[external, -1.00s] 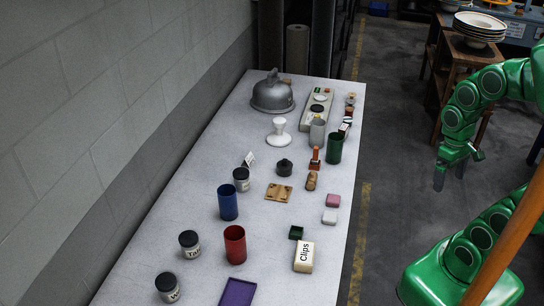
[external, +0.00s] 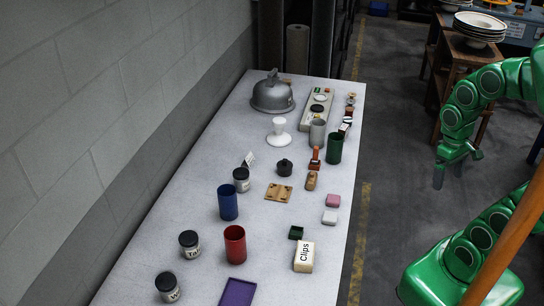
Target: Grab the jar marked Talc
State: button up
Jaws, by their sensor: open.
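A jar with a dark lid and a white label starting "Ta" (external: 189,244) stands upright on the left part of the long grey table, left of the red cup. Part of its label turns out of sight. A similar jar with a "W" label (external: 168,288) stands nearer the camera. A third dark-lidded jar (external: 241,179) stands farther back; its label is too small to read. My gripper (external: 438,178) is open and empty, pointing down over the floor right of the table, well away from the jars.
The table (external: 180,215) also holds a red cup (external: 235,245), a blue cup (external: 228,203), a purple tray (external: 238,293) and a Clips box (external: 304,257). A wall runs along its left side. A wooden stand with plates (external: 480,27) is at the back right.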

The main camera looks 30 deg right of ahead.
jog(key=w+d+r+n+t+h, duration=0.1)
jog(key=w+d+n+t+h, duration=0.15)
jog(key=w, duration=1.25)
jog(key=w+d+r+n+t+h, duration=0.1)
jog(key=w+d+t, duration=0.25)
jog(key=w, duration=1.05)
jog(key=w+a+r+n+t+y, duration=0.1)
jog(key=w+a+n+t+y, duration=0.4)
jog(key=w+a, duration=1.5)
jog(key=w+a+f+n+t+y, duration=0.1)
jog(key=w+a+n+y, duration=0.25)
jog(key=a, duration=0.95)
jog(key=n+g+y, duration=0.8)
jog(key=g+y, duration=0.1)
jog(key=g, duration=0.1)
send_over(195, 235)
jog(key=f, duration=1.3)
jog(key=shift+d, duration=0.4)
jog(key=shift+f, duration=2.2)
jog(key=f, duration=0.1)
jog(key=a+f, duration=0.1)
jog(key=f, duration=0.1)
jog(key=shift+a, duration=0.25)
jog(key=shift+a+f, duration=0.25)
jog(key=shift+a, duration=0.4)
